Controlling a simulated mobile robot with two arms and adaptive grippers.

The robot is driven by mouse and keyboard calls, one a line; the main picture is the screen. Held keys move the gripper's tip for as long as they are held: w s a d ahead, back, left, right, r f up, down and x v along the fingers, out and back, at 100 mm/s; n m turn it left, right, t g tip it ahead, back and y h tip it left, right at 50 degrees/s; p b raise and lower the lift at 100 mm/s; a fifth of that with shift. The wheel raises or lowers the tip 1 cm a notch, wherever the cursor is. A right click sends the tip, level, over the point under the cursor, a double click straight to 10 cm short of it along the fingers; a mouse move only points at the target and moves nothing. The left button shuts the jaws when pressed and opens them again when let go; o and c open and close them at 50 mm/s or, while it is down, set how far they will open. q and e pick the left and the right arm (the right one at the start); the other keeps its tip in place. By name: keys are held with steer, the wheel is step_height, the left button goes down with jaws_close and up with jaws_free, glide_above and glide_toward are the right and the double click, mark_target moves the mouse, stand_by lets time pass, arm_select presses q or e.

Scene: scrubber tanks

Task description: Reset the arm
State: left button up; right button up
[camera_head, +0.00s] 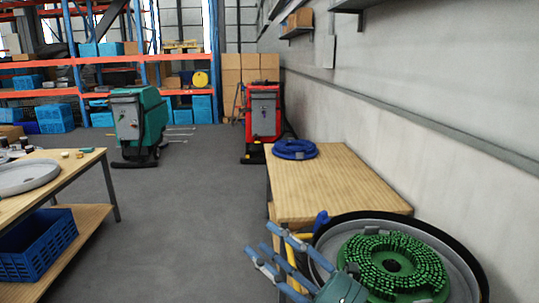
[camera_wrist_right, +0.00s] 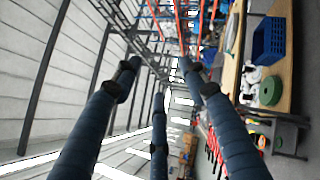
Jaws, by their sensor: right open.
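My right gripper (camera_head: 266,246) is at the bottom centre of the head view, in front of the wooden table's near end. Its blue-grey fingers are spread open and point up and to the left, with nothing between them. In the right wrist view the fingers of the right gripper (camera_wrist_right: 158,85) are also apart and empty, with the hall wall and shelving far beyond them. My left gripper is not in view.
A wooden table (camera_head: 335,185) with a coiled blue hose (camera_head: 294,149) stands along the right wall. A green round brush (camera_head: 395,262) lies at bottom right. A green scrubber (camera_head: 138,122) and a red scrubber (camera_head: 263,112) stand behind. The middle floor is clear.

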steer(key=w+d+f+m+t+h, duration=0.25)
steer(key=d+f+m+h, duration=0.35)
steer(key=m, duration=0.4)
steer(key=w+d+f+m+t+h, duration=0.1)
steer(key=d+f+m+t+h, duration=0.25)
steer(key=d+m+h, duration=0.55)
steer(key=s+d+f+m+g+h, duration=0.1)
steer(key=s+d+f+m+g, duration=0.15)
steer(key=f, duration=0.35)
steer(key=s+d+f+m+g+h, duration=0.1)
steer(key=s+f+m+g, duration=0.15)
steer(key=f+m, duration=0.2)
steer(key=s+d+f+m+g, duration=0.1)
steer(key=s+f+m+g, duration=0.3)
steer(key=s+f, duration=0.65)
steer(key=s+d+f+m+g, duration=0.15)
steer(key=s+f+g, duration=0.55)
steer(key=s, duration=0.7)
step_height(320, 180, down, 27)
steer(key=s+g, duration=0.1)
steer(key=s, duration=0.2)
steer(key=s+d+f+g, duration=0.1)
steer(key=s+d+f, duration=0.1)
steer(key=s+f, duration=1.3)
steer(key=shift+s+d+f, duration=0.2)
steer(key=shift+s+d, duration=0.05)
steer(key=shift+s, duration=0.35)
